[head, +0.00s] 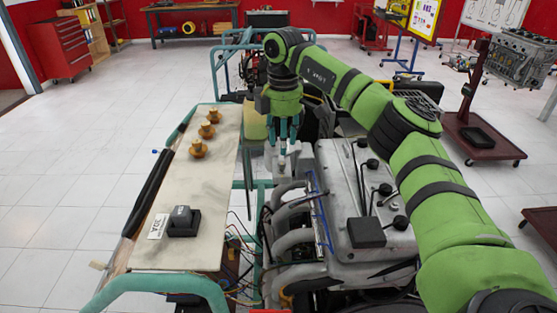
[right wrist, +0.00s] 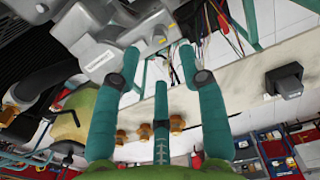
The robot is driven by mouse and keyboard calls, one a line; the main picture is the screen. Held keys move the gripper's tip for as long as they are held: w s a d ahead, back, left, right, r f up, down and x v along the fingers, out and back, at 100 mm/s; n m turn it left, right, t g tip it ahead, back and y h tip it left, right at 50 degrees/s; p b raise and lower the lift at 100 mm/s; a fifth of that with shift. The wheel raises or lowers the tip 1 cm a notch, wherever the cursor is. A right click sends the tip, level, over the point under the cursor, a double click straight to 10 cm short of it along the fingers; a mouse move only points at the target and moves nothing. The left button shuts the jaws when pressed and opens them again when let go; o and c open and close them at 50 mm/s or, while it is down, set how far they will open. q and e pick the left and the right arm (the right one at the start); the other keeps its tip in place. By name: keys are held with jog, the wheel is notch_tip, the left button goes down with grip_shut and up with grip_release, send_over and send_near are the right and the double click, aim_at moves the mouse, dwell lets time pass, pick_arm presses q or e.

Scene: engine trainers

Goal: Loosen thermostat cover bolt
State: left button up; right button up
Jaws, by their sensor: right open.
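My right gripper (head: 284,138) points down over the front of the grey engine (head: 345,200), just above a small pale metal fitting (head: 282,162). I cannot tell whether its fingertips touch the fitting. In the right wrist view, its teal fingers (right wrist: 158,52) are spread apart with nothing between them. Grey metal housings (right wrist: 105,45), with small yellowish fastener-like spots, lie just beyond the fingertips. I cannot tell which part is the thermostat cover or its bolt. My left gripper is not in view.
A pale panel (head: 205,200) left of the engine holds orange-brown knobs (head: 198,149) and a black box (head: 184,222). Teal frame tubes (head: 155,287) and loose wires (head: 240,250) border the engine. A red engine stand (head: 482,137) is at right. The left floor is clear.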

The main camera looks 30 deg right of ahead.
aim_at(282, 163)
notch_tip(282, 163, down, 4)
jog(key=shift+w+f+p, duration=0.1)
jog(key=shift+w+p, duration=0.05)
jog(key=shift+p, duration=0.6)
jog(key=shift+f, duration=0.95)
grip_shut()
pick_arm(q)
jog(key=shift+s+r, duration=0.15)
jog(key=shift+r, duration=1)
